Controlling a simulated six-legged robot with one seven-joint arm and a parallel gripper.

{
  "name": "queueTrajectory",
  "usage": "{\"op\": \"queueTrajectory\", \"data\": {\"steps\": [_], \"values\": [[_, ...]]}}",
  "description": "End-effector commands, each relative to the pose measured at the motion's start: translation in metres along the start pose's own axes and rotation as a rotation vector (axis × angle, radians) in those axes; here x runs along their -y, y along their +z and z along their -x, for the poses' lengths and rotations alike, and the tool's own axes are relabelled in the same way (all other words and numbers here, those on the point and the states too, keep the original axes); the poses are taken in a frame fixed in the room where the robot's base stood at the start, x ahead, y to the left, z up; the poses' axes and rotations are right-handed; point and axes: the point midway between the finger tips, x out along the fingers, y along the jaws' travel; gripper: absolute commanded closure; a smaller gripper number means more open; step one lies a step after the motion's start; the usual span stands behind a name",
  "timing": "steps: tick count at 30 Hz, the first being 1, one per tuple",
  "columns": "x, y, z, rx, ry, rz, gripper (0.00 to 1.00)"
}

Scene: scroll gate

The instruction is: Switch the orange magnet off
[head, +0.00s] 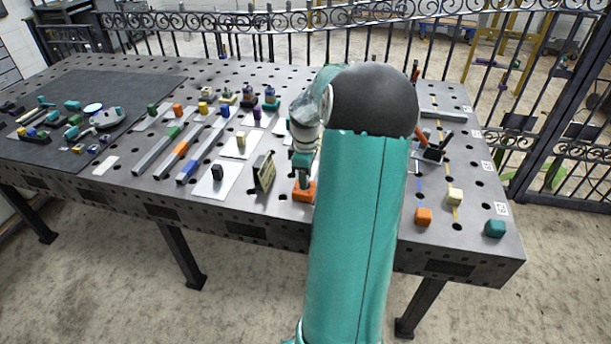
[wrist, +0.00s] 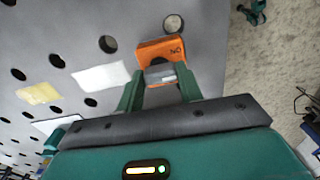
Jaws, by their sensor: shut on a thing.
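The orange magnet (head: 303,193) is a small block on the metal table near its front edge, beneath my gripper (head: 302,172). In the wrist view the orange magnet (wrist: 155,47) shows dark lettering on its top that reads ON upside down. A grey knob (wrist: 161,70) on it lies between the green fingers of my gripper (wrist: 160,80). The fingers are shut on this knob. My arm hides part of the area right of the magnet in the head view.
A dark upright block (head: 264,171) stands close to the left of the magnet. Long bars (head: 158,149) lie further left. The table edge is close in front.

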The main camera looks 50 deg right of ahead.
Motion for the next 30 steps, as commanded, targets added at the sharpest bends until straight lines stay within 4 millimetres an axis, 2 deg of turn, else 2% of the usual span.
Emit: {"op": "queueTrajectory", "data": {"steps": [11,30], "values": [[0.0,-0.0016,0.0007,-0.001,0.002,-0.196,0.87],[-0.0001,-0.0021,0.0008,-0.002,0.002,-0.797,0.87]]}}
